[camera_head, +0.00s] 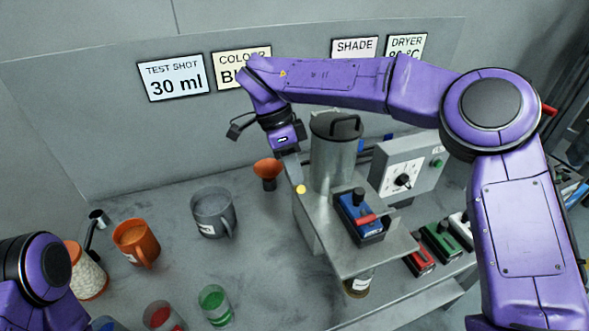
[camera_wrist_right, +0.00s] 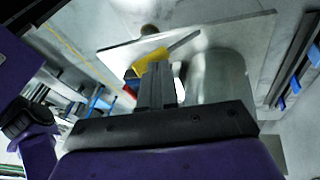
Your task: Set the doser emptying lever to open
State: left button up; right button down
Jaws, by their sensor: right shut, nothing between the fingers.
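The doser is a metal cylinder (camera_head: 334,160) with a dark lid and handle, standing on a metal stand (camera_head: 385,258). A yellow knob (camera_head: 300,189), seemingly the emptying lever's end, shows at the doser's left side. A yellow part also shows just beyond my fingertips in the wrist view (camera_wrist_right: 150,60). My right gripper (camera_head: 294,172) points down beside the cylinder, just above the yellow knob. Its fingers (camera_wrist_right: 158,85) are shut and empty. I cannot tell whether they touch the knob, and the lever's arm is mostly hidden. My left gripper is outside the view.
A blue unit (camera_head: 350,208) with a red handle sits on the stand; a jar (camera_head: 357,283) is beneath. A dial box (camera_head: 425,160) stands behind right. A grey jug (camera_head: 212,208), orange mug (camera_head: 135,238) and orange funnel (camera_head: 267,170) are left. Red and green units (camera_head: 440,238) are right.

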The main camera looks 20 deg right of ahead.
jog(key=shift+w+f, duration=0.1)
jog(key=shift+f, duration=0.1)
jog(key=s+f+t+b, duration=0.1)
jog(key=b, duration=0.3)
jog(key=shift+s+t, duration=0.4)
jog(key=shift+s+b, duration=0.2)
jog(key=shift+b, duration=0.25)
jog(key=shift+r+t, duration=0.2)
jog(key=shift+t, duration=0.1)
jog(key=shift+w, duration=0.1)
jog(key=shift+r, duration=0.1)
jog(key=r+p, duration=0.1)
jog(key=p, duration=0.1)
jog(key=w+r+p, duration=0.1)
jog(key=r+p, duration=0.1)
jog(key=p, duration=0.1)
jog(key=w+r+p, duration=0.1)
jog(key=p, duration=0.1)
jog(key=shift+w+d+r, duration=0.1)
jog(key=shift+d+r, duration=0.25)
jog(key=shift+r, duration=0.05)
jog(key=b+v, duration=0.1)
jog(key=v, duration=0.7)
